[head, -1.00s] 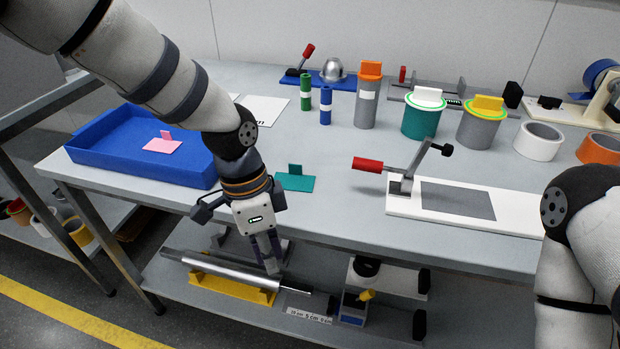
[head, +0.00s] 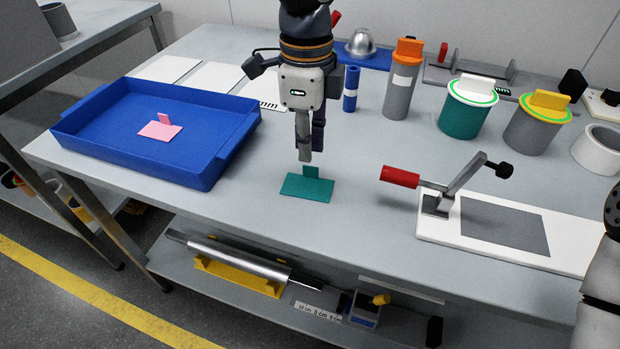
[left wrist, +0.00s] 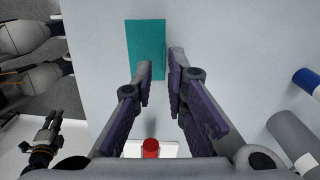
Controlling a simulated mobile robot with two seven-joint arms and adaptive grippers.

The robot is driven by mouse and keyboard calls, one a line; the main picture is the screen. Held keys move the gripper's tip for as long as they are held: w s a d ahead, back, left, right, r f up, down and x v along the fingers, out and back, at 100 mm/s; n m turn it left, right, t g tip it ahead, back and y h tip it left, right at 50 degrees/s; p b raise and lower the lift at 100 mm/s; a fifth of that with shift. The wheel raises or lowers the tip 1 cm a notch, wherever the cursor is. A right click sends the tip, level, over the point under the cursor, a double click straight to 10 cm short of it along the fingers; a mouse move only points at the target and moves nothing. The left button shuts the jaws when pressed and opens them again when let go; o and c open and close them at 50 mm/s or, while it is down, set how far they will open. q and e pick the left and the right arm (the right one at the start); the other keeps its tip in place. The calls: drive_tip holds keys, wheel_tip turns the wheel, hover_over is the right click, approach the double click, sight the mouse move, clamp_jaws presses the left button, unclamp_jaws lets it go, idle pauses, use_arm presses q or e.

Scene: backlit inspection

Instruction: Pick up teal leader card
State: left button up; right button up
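The teal leader card (head: 306,188) lies flat on the grey table, with a small upright tab at its back edge. It also shows in the left wrist view (left wrist: 145,38), just beyond my fingertips. My left gripper (head: 310,153) hangs fingers-down above the card's tab, apart from it as far as I can tell. In the left wrist view its two fingers (left wrist: 160,65) are spread with an empty gap, so it is open. My right gripper (left wrist: 48,128) shows small at the left of the wrist view; its finger state is unclear.
A blue tray (head: 95,158) holding a pink card (head: 160,130) stands left. A toggle clamp with a red handle (head: 400,177) on a white board (head: 440,232) stands right. Behind are a blue cylinder (head: 351,90), a grey cylinder (head: 399,98) and lidded cups. Table around the card is clear.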

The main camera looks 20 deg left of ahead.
sight(307, 166)
use_arm(q)
drive_tip(key=f, duration=0.5)
drive_tip(key=shift+w+a+f, duration=0.1)
drive_tip(key=shift+w+f, duration=0.15)
drive_tip(key=shift+f, duration=0.1)
clamp_jaws()
drive_tip(key=shift+r, duration=0.1)
